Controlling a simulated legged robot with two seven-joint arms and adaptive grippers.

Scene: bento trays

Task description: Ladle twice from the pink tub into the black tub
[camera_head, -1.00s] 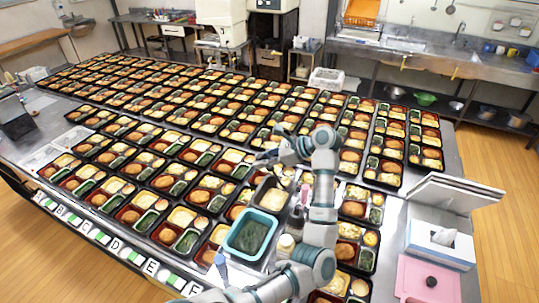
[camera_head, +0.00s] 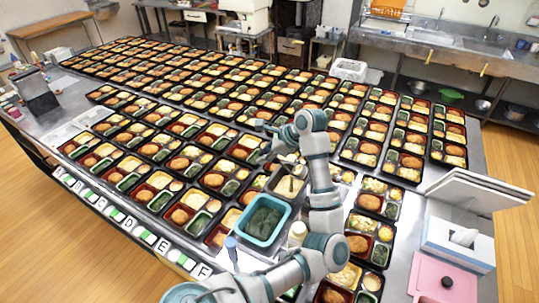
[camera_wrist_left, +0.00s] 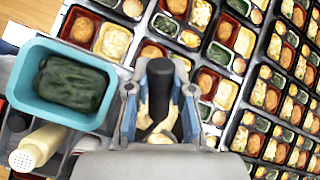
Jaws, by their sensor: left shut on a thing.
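My left gripper (camera_head: 272,142) is above the rows of bento trays, beyond the teal tub. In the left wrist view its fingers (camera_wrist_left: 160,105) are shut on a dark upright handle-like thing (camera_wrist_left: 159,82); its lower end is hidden. A teal tub (camera_head: 240,236) with dark greens stands near the front edge; it is at the left of the wrist view (camera_wrist_left: 22,80). A smaller tub (camera_head: 270,190) with pale food and a dark stick stands just behind it. A pink block (camera_head: 430,272) with a black knob is at lower right. I cannot make out a pink food tub.
Many filled bento trays (camera_head: 185,125) cover the table. A pale bottle (camera_head: 297,232) stands right of the teal tub, under my arm. A white tissue box (camera_head: 458,248) is at right. The sink counter is at the back.

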